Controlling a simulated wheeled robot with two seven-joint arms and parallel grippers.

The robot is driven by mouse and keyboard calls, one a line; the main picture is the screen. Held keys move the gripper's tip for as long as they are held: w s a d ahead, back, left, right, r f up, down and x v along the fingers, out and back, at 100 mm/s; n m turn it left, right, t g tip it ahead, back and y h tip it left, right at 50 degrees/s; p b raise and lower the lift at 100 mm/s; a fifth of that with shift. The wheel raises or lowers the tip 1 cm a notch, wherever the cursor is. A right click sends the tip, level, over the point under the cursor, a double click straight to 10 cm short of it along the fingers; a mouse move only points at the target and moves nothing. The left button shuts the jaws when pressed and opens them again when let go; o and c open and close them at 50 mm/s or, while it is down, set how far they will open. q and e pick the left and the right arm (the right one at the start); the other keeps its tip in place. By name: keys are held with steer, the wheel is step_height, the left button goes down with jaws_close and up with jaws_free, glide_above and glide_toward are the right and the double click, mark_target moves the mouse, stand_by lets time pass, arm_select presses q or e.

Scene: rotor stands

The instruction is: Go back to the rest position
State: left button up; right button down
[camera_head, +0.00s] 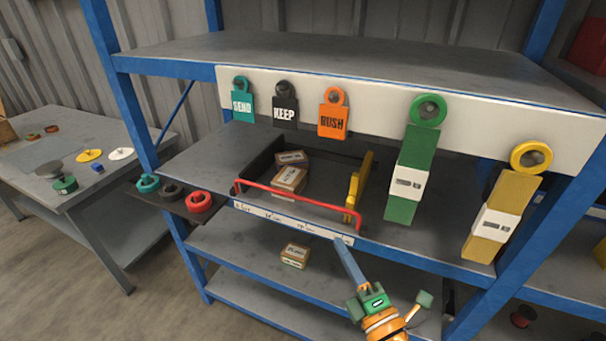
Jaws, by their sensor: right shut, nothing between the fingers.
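My right gripper (340,245) reaches in from the bottom, right of centre. Its orange and green wrist shows, and its long blue fingers are together and empty. The fingertips lie in the picture at the front edge of the middle shelf (225,150), just below the red bar (300,203). I cannot tell whether they touch the edge. My left gripper is out of view.
Teal, black and orange tags (332,120) hang on a white rail (270,80), with larger green (410,175) and yellow (490,220) hanging pieces at right. Small boxes (288,179) sit behind the bar. A grey side table (105,135) stands left. Open floor lies lower left.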

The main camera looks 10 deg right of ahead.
steer(key=s+d+f+m+g+h, duration=0.1)
steer(key=s+f+m+g, duration=0.35)
steer(key=f, duration=0.95)
steer(key=s+f+m+g+h, duration=0.25)
steer(key=f+m+g, duration=0.3)
steer(key=f, duration=0.95)
steer(key=s+f+m+g, duration=0.4)
steer(key=s+f, duration=0.3)
steer(key=s, duration=0.6)
steer(key=s+d+f+m+g, duration=0.1)
steer(key=s+f+m+g, duration=0.3)
steer(key=s+f, duration=0.4)
steer(key=s+m, duration=0.1)
steer(key=s, duration=0.4)
steer(key=shift+d+m+g, duration=0.3)
steer(key=shift+m+g, duration=0.1)
steer(key=shift+s+f, duration=0.1)
